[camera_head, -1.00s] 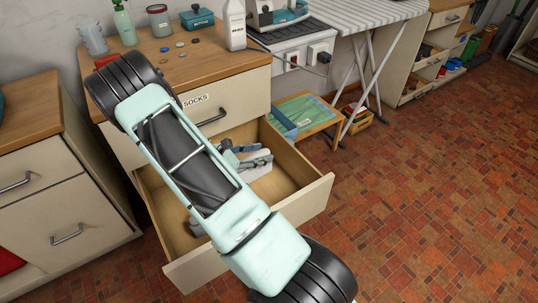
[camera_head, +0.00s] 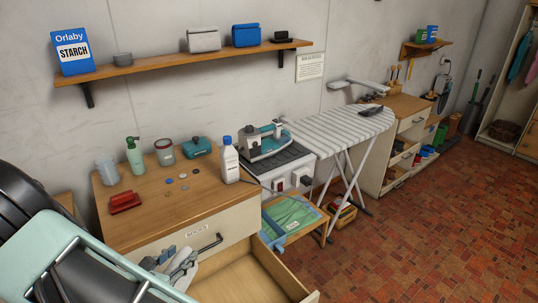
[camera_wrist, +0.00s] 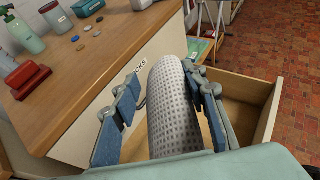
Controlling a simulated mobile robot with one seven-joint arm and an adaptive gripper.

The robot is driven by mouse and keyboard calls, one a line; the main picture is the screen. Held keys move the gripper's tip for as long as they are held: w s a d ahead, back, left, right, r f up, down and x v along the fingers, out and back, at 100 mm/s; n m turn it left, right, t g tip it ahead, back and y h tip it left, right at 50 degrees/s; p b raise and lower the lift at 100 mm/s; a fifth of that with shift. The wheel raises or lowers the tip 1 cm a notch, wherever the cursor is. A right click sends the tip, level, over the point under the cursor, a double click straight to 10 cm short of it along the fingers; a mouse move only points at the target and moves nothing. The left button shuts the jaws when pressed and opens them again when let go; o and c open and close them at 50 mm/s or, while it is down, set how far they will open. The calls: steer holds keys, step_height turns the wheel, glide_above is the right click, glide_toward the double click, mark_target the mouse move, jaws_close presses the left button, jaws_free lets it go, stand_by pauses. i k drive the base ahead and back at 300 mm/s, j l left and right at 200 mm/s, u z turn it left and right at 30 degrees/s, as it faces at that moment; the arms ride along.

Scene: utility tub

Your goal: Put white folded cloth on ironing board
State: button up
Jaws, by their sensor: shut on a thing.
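The white folded cloth (camera_wrist: 172,110) is between my gripper's blue-padded fingers (camera_wrist: 165,80) in the wrist view. It looks rounded, with a grey dotted pattern. In the head view my gripper (camera_head: 172,262) is at the lower left, shut on the cloth (camera_head: 186,274), near the front of the wooden cabinet and above the open drawer. My arm hides part of that area. The ironing board (camera_head: 340,128), with a grey-and-white striped cover, stands apart to the right, beyond the iron. A dark flat object (camera_head: 370,110) lies at its far end.
The open drawer (camera_head: 245,282) sticks out below my gripper. The cabinet top (camera_head: 165,215) holds a white bottle (camera_head: 230,160), a green pump bottle (camera_head: 135,157) and a red object (camera_head: 125,202). The tiled floor at right is clear.

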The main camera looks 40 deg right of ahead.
mark_target(347, 123)
steer(key=k+l+u, duration=0.15)
steer(key=k, duration=0.2)
steer(key=k+l+u, duration=0.25)
steer(key=k+l, duration=0.15)
steer(key=l, duration=0.15)
steer(key=k+l+u, duration=0.1)
steer(key=l, duration=0.2)
steer(key=k+l+u, duration=0.1)
steer(key=l, duration=0.2)
steer(key=k+l+u, duration=0.1)
steer(key=l, duration=0.25)
steer(key=k+l, duration=0.1)
steer(key=l, duration=0.2)
steer(key=k+l+u, duration=0.15)
steer(key=l, duration=0.5)
steer(key=l+u, duration=0.1)
steer(key=l, duration=0.3)
steer(key=k+l+u, duration=0.15)
steer(key=l, duration=0.25)
steer(key=l+u, duration=0.1)
steer(key=l, duration=0.3)
steer(key=k+l+u, duration=0.1)
steer(key=l, duration=0.25)
steer(key=k+l+u, duration=0.15)
steer(key=l, duration=0.25)
